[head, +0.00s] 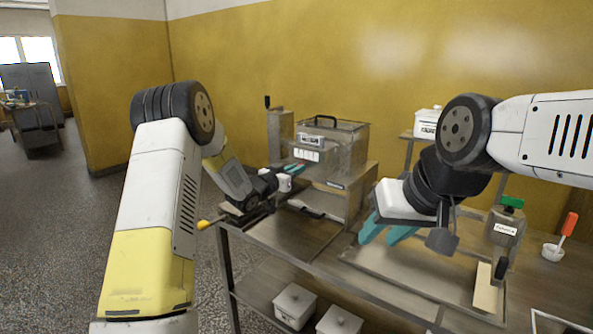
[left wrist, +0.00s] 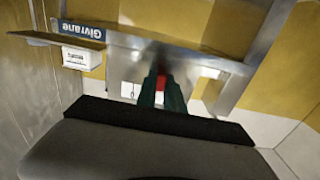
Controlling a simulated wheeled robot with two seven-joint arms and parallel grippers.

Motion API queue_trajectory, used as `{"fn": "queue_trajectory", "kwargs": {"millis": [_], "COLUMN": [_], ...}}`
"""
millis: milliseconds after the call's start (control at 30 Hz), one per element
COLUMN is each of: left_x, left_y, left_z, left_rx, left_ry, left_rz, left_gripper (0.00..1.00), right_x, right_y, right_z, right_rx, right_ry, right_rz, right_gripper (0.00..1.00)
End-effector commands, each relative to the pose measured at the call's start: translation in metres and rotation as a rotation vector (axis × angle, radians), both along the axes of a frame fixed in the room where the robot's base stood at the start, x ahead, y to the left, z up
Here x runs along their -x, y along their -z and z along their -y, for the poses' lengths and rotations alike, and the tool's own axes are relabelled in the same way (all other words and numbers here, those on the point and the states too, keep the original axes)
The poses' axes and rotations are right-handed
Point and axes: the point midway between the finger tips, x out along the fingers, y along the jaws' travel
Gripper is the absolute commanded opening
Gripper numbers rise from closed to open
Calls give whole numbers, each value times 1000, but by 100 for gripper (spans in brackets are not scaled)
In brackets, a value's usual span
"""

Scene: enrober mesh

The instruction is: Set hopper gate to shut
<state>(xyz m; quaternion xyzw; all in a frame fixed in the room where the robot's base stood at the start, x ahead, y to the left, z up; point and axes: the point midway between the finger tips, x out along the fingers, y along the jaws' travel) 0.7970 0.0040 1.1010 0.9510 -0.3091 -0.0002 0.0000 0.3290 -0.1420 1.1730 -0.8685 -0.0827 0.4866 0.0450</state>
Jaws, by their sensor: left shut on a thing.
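The hopper (head: 345,150), a clear-walled box with a dark handle on its lid, stands on a metal housing at the back of the bench. My left gripper (head: 296,169) reaches its front left side. In the left wrist view my left gripper (left wrist: 161,95) is shut on a small red piece (left wrist: 161,82), which seems to be the hopper gate's handle. The gate plate itself is mostly hidden, so I cannot tell its position. My right gripper (head: 382,236) has its teal fingers apart and empty above the front of the bench.
A metal post with a black knob (head: 267,102) stands left of the hopper. A yellow-tipped lever (head: 204,224) sticks out at the bench's left end.

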Motion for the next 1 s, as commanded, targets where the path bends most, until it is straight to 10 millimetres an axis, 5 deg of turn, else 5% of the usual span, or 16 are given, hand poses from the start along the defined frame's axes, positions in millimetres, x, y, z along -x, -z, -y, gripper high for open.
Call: {"fn": "queue_trajectory", "kwargs": {"millis": [667,1000], "left_x": [0,25], "left_y": [0,-1], "left_z": [0,35], "left_rx": [1,1], "left_ry": [0,1], "left_rz": [1,0], "left_gripper": [0,0], "right_x": [0,0], "right_y": [0,0], "right_z": [0,0], "right_rx": [0,0], "right_ry": [0,0], "right_rz": [0,0], "right_gripper": [36,36]}}
